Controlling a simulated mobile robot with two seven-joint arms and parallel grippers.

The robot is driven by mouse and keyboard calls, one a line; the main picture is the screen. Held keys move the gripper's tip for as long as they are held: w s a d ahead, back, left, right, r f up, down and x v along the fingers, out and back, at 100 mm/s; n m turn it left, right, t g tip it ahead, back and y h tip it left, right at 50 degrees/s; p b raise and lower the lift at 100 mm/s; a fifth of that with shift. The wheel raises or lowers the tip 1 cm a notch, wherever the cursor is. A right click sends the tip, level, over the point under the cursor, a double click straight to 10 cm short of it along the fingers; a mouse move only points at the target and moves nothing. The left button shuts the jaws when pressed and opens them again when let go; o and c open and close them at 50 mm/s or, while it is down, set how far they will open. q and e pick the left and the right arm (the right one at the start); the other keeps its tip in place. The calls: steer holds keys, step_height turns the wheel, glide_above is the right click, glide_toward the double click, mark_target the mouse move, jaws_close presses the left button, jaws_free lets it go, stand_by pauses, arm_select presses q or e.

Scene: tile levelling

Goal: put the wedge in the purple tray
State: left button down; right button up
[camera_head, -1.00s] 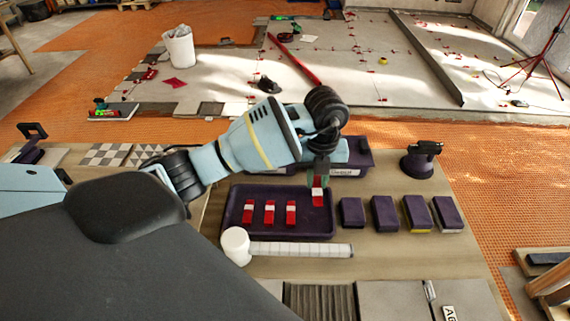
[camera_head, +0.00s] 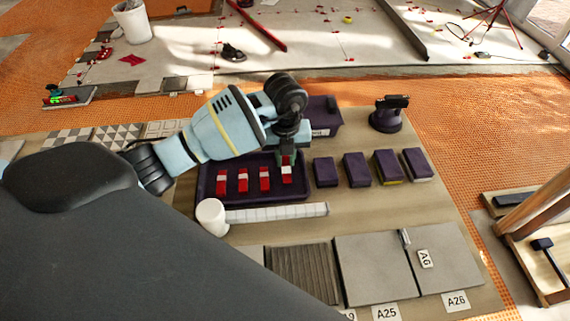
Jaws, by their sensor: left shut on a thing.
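The purple tray (camera_head: 203,191) lies on the workbench, left of the middle of the view. Three red wedges with white bands, the left wedge (camera_head: 222,181), the middle wedge (camera_head: 243,180) and the right wedge (camera_head: 265,179), lie in it in a row. My left gripper (camera_head: 287,161) points down over the tray's right end, shut on another red-and-white wedge (camera_head: 287,174). That wedge is within the tray's outline; I cannot tell whether it touches the tray floor. The fingertips are small and partly hidden. My right gripper is not in view.
Several dark purple blocks (camera_head: 357,169) stand right of the tray. A white mallet (camera_head: 212,216) lies along its front edge. A purple bin (camera_head: 322,117) is behind my gripper, and a suction cup (camera_head: 386,117) is at the back right. Grey tiles (camera_head: 373,268) lie in front.

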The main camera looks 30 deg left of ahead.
mark_target(285, 161)
arm_select(q)
steer(key=shift+f, duration=1.7)
steer(key=shift+f, duration=0.15)
steer(key=c, duration=1.3)
jaws_free()
step_height(285, 161, up, 12)
steer(key=shift+r+p, duration=0.15)
steer(key=shift+p, duration=0.25)
